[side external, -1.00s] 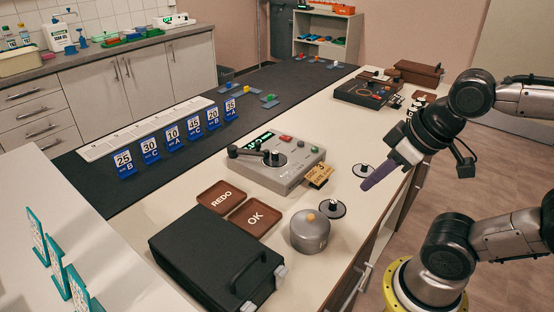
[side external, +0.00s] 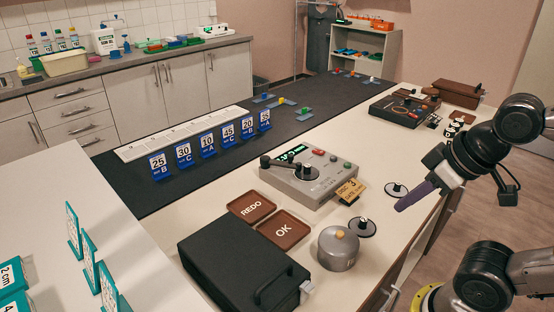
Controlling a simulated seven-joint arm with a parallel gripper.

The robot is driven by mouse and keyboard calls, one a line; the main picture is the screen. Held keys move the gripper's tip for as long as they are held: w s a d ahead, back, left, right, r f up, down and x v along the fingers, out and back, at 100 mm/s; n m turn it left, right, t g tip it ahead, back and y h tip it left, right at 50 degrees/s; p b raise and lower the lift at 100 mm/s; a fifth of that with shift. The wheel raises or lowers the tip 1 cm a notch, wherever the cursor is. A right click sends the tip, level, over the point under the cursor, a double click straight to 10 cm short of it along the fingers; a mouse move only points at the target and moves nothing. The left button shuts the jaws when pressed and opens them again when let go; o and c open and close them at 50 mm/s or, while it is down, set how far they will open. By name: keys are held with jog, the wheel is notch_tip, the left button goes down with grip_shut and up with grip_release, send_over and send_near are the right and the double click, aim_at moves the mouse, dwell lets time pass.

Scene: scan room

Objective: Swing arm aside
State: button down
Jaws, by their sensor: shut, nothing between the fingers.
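A grey boxy device (side external: 330,197) stands on the white bench top, with a small green-lit display and red and green buttons. A black swing arm (side external: 286,165) lies across its top, from a knob at the left end to a round black hub. A yellow tag (side external: 350,191) sticks out at the device's right front corner. My gripper (side external: 403,206) is at the right, with its purple fingers together and empty, pointing down and left.
Brown REDO (side external: 234,209) and OK (side external: 266,233) trays, a black case (side external: 215,275) and a grey round pot (side external: 338,262) stand in front. A second black disc (side external: 362,235) lies nearby. Blue number cards (side external: 208,148) line the dark mat behind. Another dark device (side external: 385,113) stands farther back.

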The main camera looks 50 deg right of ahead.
jog(key=w+d+r+m+t+h, duration=0.1)
jog(key=w+d+r+m, duration=0.1)
jog(key=w+r, duration=0.6)
jog(key=w+d+r+m, duration=0.2)
jog(key=w+r, duration=0.5)
jog(key=w, duration=0.3)
jog(key=w+d+m, duration=0.1)
jog(key=w+d, duration=0.1)
jog(key=w, duration=0.7)
jog(key=w+d+f+m+g+h, duration=0.1)
jog(key=w+d+f, duration=0.25)
jog(key=w, duration=0.25)
jog(key=w+d+f+m, duration=0.1)
jog(key=w+d+f, duration=0.25)
jog(key=w, duration=0.25)
jog(key=w+d+f+g, duration=0.1)
jog(key=w+d+f, duration=0.1)
jog(key=f, duration=0.4)
jog(key=w+d+f+g, duration=0.1)
jog(key=w+d+f, duration=0.1)
jog(key=f, duration=0.4)
jog(key=shift+w+f+g, duration=0.2)
jog(key=shift+f+g, duration=0.1)
jog(key=shift+f, duration=0.1)
